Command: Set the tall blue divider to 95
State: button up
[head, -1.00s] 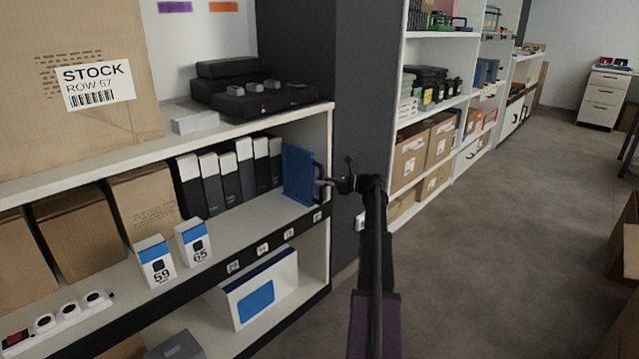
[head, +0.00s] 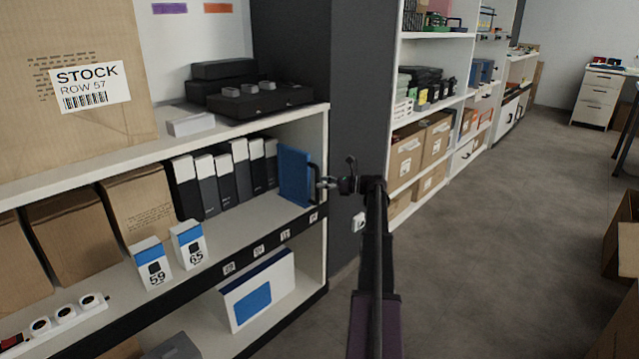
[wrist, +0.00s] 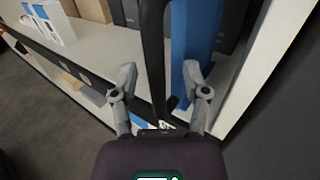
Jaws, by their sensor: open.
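The tall blue divider (head: 294,176) stands upright on the middle shelf, at its right end near the side panel. A black handle (head: 314,172) is on its front edge. Small white number labels (head: 285,236) run along the dark shelf edge below it; I cannot read them surely. My gripper (head: 326,183) is at the handle. In the wrist view my gripper (wrist: 160,76) is open, with one finger on each side of the black handle (wrist: 153,50). The blue divider (wrist: 190,45) is behind the handle. I cannot tell whether either finger touches the handle.
Black-and-white binders (head: 222,178) stand left of the divider. Two small boxes marked 59 (head: 151,263) and 65 (head: 188,243) stand near the shelf's front edge. A white box with a blue panel (head: 257,288) is on the shelf below. The grey floor (head: 490,230) on the right is open.

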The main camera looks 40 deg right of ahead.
jog(key=v, duration=1)
jog(key=shift+s+d, duration=0.15)
dwell(0.4)
